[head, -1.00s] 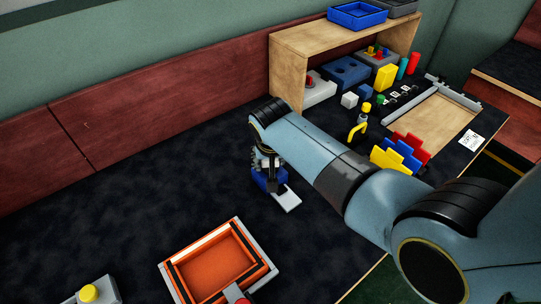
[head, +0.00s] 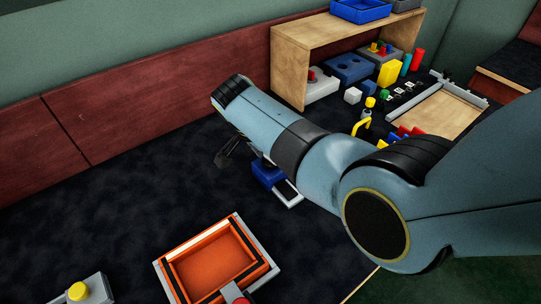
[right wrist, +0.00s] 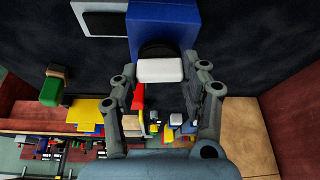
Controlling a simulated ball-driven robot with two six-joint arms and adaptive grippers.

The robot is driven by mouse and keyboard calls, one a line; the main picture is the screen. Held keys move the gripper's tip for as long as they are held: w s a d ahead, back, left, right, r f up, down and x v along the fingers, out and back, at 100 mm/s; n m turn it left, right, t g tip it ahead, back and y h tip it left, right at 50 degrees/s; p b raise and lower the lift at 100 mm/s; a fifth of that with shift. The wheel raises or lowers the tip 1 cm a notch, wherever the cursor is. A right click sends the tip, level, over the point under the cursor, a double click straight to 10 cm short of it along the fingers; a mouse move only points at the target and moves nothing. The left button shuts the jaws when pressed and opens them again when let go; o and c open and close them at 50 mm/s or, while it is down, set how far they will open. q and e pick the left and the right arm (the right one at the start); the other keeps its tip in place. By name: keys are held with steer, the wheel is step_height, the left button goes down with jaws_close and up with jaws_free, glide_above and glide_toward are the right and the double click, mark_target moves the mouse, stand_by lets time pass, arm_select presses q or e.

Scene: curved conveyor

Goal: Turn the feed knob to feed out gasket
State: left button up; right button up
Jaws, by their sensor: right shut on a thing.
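The blue feeder box (head: 267,176) stands on the dark table. In the right wrist view the box (right wrist: 165,20) is at the top, with a black round part and a white-faced knob (right wrist: 160,70) on its near side. My right gripper (head: 226,156) is tilted beside the box; in its wrist view the fingers (right wrist: 161,84) are on both sides of the knob, shut on it. The exact finger contact is hard to see. A pale plate (head: 290,194) with a dark patch extends from the box; it also shows in the wrist view (right wrist: 102,18). My left gripper is out of view.
An orange tray (head: 163,270) stands at the front, and a grey box with a yellow button (head: 78,291) is at front left. A wooden shelf (head: 290,70) with several coloured parts stands at the back right. The table's left side is clear.

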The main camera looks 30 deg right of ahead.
steer(key=shift+m+b, duration=0.3)
steer(key=shift+m, duration=0.3)
steer(key=shift+g, duration=0.3)
steer(key=o, duration=1.2)
steer(key=shift+c, duration=0.2)
steer(key=shift+r, duration=0.15)
step_height(320, 180, up, 10)
steer(key=shift+f, duration=0.2)
